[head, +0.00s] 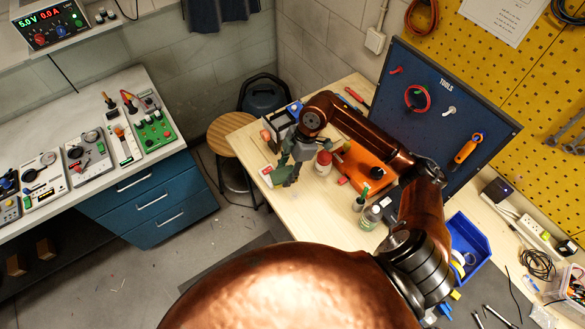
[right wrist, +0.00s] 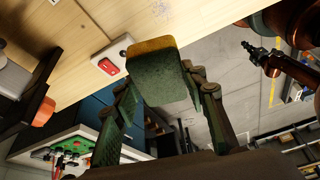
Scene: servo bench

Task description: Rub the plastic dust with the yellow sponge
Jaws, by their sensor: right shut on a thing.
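My right gripper (head: 287,172) is over the left end of the light wooden bench (head: 322,208). It is shut on the sponge (right wrist: 163,75), which fills the space between its fingers in the right wrist view. The sponge has a dark green body and a yellow-brown layer at its far end. In the head view only a small green part of the sponge (head: 283,175) shows below the fingers. A faint speckled patch (right wrist: 185,14) on the wood may be the plastic dust; I cannot be sure. I cannot make out my left gripper.
A red switch on a white block (right wrist: 108,66) lies near the bench edge. A red-and-white jar (head: 323,163), an orange case (head: 365,168) and a clear bottle (head: 370,217) stand right of the gripper. A blue tool panel (head: 440,95) rises behind. Bare wood lies in front.

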